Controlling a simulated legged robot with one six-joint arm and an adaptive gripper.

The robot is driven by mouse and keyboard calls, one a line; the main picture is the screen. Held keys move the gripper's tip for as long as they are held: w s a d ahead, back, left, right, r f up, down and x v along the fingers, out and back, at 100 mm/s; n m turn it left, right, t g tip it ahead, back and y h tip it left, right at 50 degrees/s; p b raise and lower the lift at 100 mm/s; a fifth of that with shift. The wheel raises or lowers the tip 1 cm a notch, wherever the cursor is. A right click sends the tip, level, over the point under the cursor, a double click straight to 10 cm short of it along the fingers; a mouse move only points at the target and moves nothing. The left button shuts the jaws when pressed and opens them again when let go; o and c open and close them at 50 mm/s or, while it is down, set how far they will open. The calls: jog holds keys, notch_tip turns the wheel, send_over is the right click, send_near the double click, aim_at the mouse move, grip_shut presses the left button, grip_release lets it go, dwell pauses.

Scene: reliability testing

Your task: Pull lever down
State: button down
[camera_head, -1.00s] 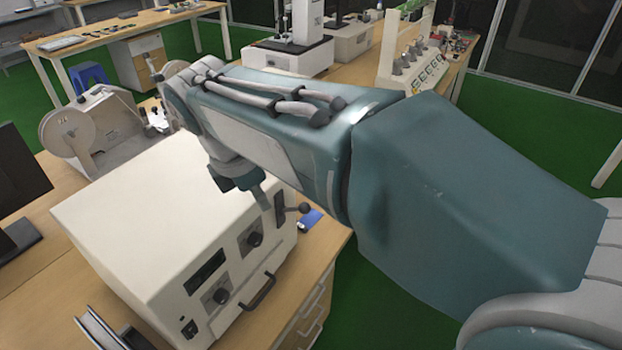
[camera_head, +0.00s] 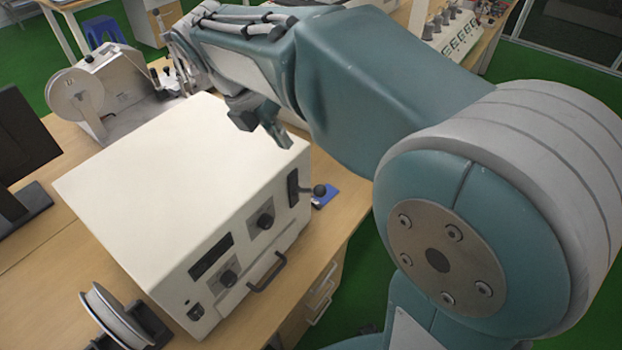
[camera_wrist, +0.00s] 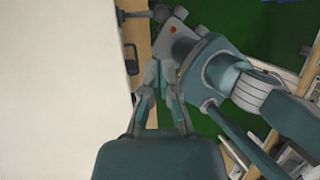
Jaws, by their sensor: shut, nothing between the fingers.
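The lever (camera_head: 319,190) is a short rod with a dark round knob. It sticks out from a dark vertical slot (camera_head: 293,188) at the right end of the white box's front (camera_head: 225,245). My gripper (camera_head: 283,140) is above the box's far right top edge, higher than the lever and apart from it. In the wrist view, my gripper (camera_wrist: 160,68) has its fingers together with nothing between them. The lever knob (camera_wrist: 160,13) shows there at the top, beyond the fingertips. My arm hides part of the bench behind the box.
The box has two dials, a display and a dark handle (camera_head: 267,272) on its front. A small blue item (camera_head: 327,196) lies by the lever. A spool (camera_head: 115,318) stands at the near left, a reel machine (camera_head: 100,90) behind. Green floor is right of the bench.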

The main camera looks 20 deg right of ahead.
aim_at(317, 187)
jog(key=x, duration=1.1)
jog(key=shift+f, duration=0.3)
jog(key=shift+s+d+f, duration=0.1)
jog(key=shift+d+f, duration=0.25)
jog(key=shift+f, duration=0.05)
jog(key=shift+a+f, duration=0.1)
jog(key=shift+a, duration=0.05)
